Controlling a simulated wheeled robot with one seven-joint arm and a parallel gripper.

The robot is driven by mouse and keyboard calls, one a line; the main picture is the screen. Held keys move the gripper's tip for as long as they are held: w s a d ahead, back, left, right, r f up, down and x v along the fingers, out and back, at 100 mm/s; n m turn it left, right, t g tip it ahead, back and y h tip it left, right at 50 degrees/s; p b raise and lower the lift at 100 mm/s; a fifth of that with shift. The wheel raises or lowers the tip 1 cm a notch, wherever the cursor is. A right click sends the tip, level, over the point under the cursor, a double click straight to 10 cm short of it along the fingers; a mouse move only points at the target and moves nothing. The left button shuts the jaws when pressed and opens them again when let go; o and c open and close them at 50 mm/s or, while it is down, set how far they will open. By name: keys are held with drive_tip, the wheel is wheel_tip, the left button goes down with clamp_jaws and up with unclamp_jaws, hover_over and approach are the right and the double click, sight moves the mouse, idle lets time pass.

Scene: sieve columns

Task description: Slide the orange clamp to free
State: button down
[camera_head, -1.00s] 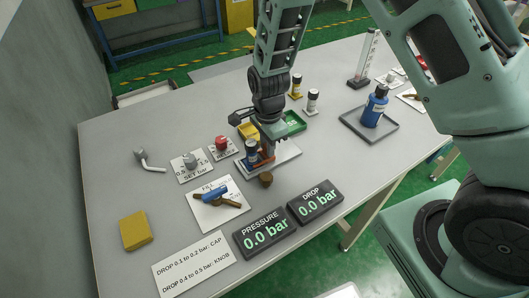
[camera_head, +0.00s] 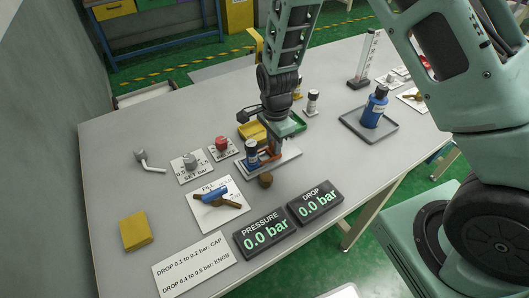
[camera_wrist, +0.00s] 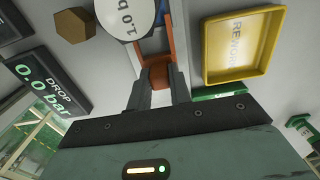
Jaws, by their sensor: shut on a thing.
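The orange clamp (camera_head: 274,153) stands on a pale base plate (camera_head: 286,163), just right of the blue column (camera_head: 251,150). In the wrist view the clamp (camera_wrist: 168,40) has two upright sides and an orange block nearest me. My gripper (camera_wrist: 160,82) is shut on that block, one dark finger on each side. In the head view my gripper (camera_head: 277,138) points down at the clamp and hides part of it.
A brown hexagonal piece (camera_head: 265,180) lies in front of the base plate.

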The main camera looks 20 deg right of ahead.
drive_tip(key=shift+w+d, duration=0.15)
drive_tip(key=shift+d, duration=0.8)
drive_tip(key=shift+w, duration=0.1)
drive_tip(key=c, duration=1.4)
unclamp_jaws()
drive_tip(key=shift+o, duration=0.2)
wheel_tip(320, 180, up, 6)
drive_tip(key=p, duration=0.5)
drive_tip(key=shift+p, duration=0.3)
